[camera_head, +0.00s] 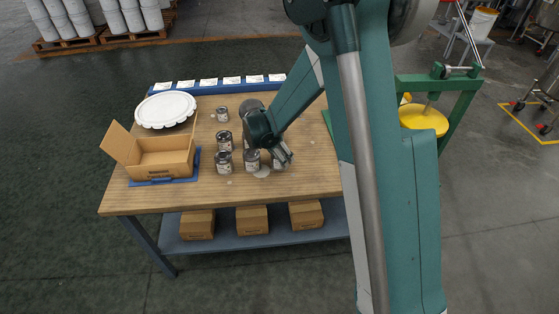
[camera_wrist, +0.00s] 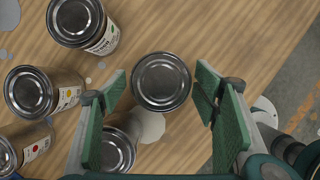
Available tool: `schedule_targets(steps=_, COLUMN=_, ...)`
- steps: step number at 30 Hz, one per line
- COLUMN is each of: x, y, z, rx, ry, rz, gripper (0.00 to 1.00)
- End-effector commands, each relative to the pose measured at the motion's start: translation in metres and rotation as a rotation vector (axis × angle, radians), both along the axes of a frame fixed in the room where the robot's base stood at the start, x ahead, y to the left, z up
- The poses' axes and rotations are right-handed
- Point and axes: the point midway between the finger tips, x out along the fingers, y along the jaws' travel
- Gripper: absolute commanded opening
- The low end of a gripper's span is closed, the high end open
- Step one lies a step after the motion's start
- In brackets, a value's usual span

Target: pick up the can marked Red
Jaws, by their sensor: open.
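Several small metal cans with pale labels stand upright on the wooden table (camera_head: 200,198). In the wrist view, one can (camera_wrist: 161,80) stands between the spread fingers of my gripper (camera_wrist: 160,95); its lid shows but its label does not. A second can (camera_wrist: 118,150) is partly hidden by the left finger. Cans to the left include one with a green-marked label (camera_wrist: 80,22), one with a yellow-orange mark (camera_wrist: 32,92) and one at the lower left edge (camera_wrist: 28,148) with a small reddish mark. I cannot read which is Red. My gripper also shows in the head view (camera_head: 284,157), open.
An open cardboard box (camera_head: 163,160) stands on a blue mat at the left, with a white scalloped disc (camera_head: 165,109) behind it. Pale cards (camera_head: 209,82) line the back edge. A green-framed machine with a yellow drum (camera_head: 424,120) is right of the table.

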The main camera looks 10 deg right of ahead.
Motion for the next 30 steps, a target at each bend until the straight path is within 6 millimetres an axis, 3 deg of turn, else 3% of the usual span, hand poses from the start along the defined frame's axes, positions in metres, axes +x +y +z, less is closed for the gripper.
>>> schedule_targets(steps=6, x=0.0028, y=-0.0042, z=-0.0116, rx=0.000, ry=0.000, rz=0.000, gripper=0.60)
schedule_targets(steps=22, x=0.0027, y=-0.0042, z=-0.0116, rx=-0.001, ry=0.001, rz=0.000, gripper=0.60)
schedule_targets(steps=30, x=0.0026, y=-0.0043, z=-0.0116, rx=-0.001, ry=0.001, rz=0.000, gripper=0.27)
